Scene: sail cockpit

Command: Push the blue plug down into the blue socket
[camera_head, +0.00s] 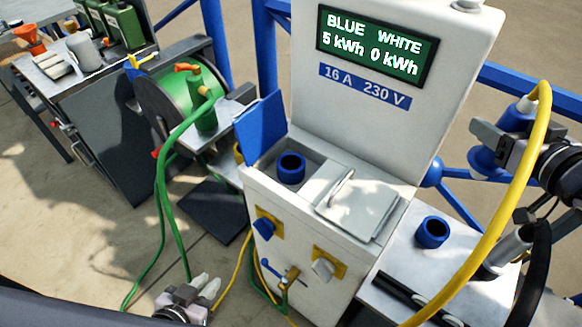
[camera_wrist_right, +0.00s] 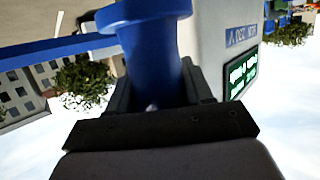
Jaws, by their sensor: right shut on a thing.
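The blue plug (camera_head: 485,160) hangs at the right on a thick yellow cable, with a white part at its top. My right gripper (camera_head: 503,147) is shut on it, to the right of the pedestal and well apart from the socket. In the right wrist view the blue plug (camera_wrist_right: 150,40) sits between the dark jaws. The blue socket (camera_head: 291,168) is a round opening in the pedestal's top recess, under a raised blue lid (camera_head: 260,128). My left gripper (camera_head: 200,295) is low at the bottom left, away from the socket; its finger gap is unclear.
The pedestal's display (camera_head: 376,46) reads BLUE 5 kWh, WHITE 0 kWh. A closed white lid (camera_head: 358,207) is beside the socket. A blue ring-shaped holder (camera_head: 432,232) stands on the right side table. The yellow cable (camera_head: 515,205) arcs in front. A green hose reel (camera_head: 165,105) stands left.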

